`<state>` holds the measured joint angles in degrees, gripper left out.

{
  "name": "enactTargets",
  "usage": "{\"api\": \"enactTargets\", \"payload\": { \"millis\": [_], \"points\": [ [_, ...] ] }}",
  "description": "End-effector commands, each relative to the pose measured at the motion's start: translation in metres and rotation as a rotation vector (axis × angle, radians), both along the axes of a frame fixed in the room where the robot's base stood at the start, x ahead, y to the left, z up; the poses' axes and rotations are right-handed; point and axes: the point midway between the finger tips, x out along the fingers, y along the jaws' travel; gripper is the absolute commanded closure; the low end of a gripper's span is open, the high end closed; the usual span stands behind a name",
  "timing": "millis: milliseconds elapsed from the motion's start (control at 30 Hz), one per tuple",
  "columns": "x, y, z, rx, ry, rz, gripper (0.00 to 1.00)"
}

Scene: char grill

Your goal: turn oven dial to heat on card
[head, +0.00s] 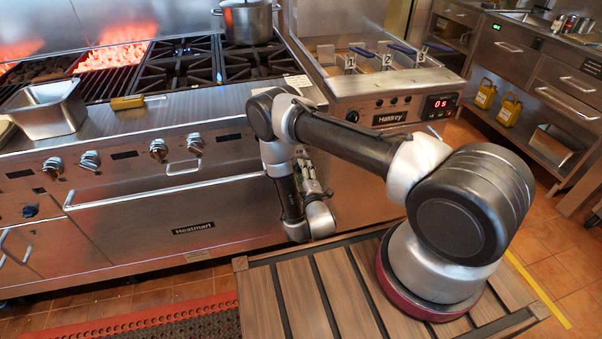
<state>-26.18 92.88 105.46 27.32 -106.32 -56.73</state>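Several silvery dials sit along the range's front panel in the head view: one at far left (53,167), one beside it (90,160), one further right (158,150) and one near the oven handle (195,145). A darker bluish knob (30,211) sits lower left. I cannot tell which one is the oven dial, or read any setting. A small pale card (298,80) lies at the range top's right edge; its writing is too small to read. My gripper (311,178) is right of the dials, apart from them, partly hidden by my arm; its fingers are unclear.
The oven handle (165,190) juts out below the dials. A metal pan (45,112) and a yellow-handled tool (128,102) rest on the front ledge. A pot (247,22) stands on the burners.

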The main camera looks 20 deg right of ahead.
Motion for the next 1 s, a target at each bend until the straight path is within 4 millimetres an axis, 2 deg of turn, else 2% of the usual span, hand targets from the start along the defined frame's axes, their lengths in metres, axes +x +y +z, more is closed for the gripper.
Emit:
{"api": "enactTargets", "payload": {
  "millis": [267, 367, 700, 833, 1000],
  "points": [
    [-0.006, 0.000, 0.000, -0.001, 0.000, -0.001, 0.43],
    [-0.020, 0.001, -0.001, -0.001, 0.002, 0.002, 0.43],
    [-0.093, 0.001, -0.001, -0.003, 0.003, 0.004, 0.43],
    [-0.111, 0.002, -0.001, -0.001, 0.004, 0.001, 0.43],
    [-0.120, 0.001, 0.000, 0.001, 0.003, -0.003, 0.43]
  ]
}}
